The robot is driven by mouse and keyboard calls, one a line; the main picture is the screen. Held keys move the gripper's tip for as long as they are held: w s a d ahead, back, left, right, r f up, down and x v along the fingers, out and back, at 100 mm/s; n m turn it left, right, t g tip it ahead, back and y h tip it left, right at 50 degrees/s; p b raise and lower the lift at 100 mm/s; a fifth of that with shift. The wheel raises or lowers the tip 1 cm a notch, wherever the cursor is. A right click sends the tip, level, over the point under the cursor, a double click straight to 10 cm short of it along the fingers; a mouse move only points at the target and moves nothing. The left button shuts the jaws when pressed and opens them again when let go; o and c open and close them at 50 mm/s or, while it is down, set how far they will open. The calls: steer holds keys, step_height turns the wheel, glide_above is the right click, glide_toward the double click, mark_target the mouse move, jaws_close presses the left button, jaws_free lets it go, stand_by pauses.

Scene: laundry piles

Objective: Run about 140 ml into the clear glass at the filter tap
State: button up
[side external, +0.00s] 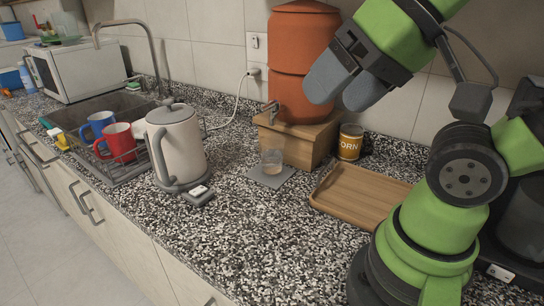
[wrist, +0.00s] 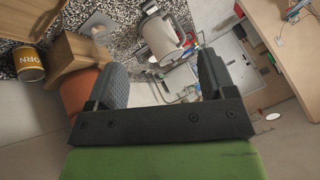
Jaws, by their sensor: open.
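The clear glass (side external: 272,158) stands upright on a small grey mat (side external: 268,176), below the metal tap (side external: 271,108) of the terracotta filter (side external: 300,65). Its lower part looks tinted, but I cannot tell how much water is in it. I see no clear stream from the tap. My gripper (side external: 343,95) is open and empty, raised in front of the filter's right side, apart from the tap and glass. In the wrist view my gripper (wrist: 160,63) has its fingers wide apart, with the terracotta filter (wrist: 78,88) partly behind the left finger.
The filter sits on a wooden stand (side external: 303,145). A corn can (side external: 350,142) and a wooden tray (side external: 362,194) lie to its right. A kettle (side external: 177,145) and a rack with red (side external: 115,140) and blue mugs (side external: 98,123) are left. The front counter is clear.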

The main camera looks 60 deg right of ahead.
steer(key=shift+w+r, duration=0.15)
steer(key=shift+w, duration=0.05)
steer(key=c, duration=0.6)
steer(key=w+r+m, duration=0.1)
steer(key=w+d+g, duration=0.1)
steer(key=w, duration=0.1)
steer(key=w+d+r+m+g, duration=0.1)
steer(key=w, duration=0.1)
steer(key=shift+w+d+r+m+h, duration=0.1)
steer(key=shift+w+r+m+h, duration=0.05)
steer(key=shift+r+m+h, duration=0.2)
steer(key=shift+c, duration=0.4)
steer(key=m+g+h, duration=0.1)
steer(key=m+g, duration=0.4)
steer(key=m, duration=0.6)
glide_above(265, 106)
step_height(265, 106, down, 7)
steer(key=shift+w+f, duration=0.1)
steer(key=shift+f, duration=3.8)
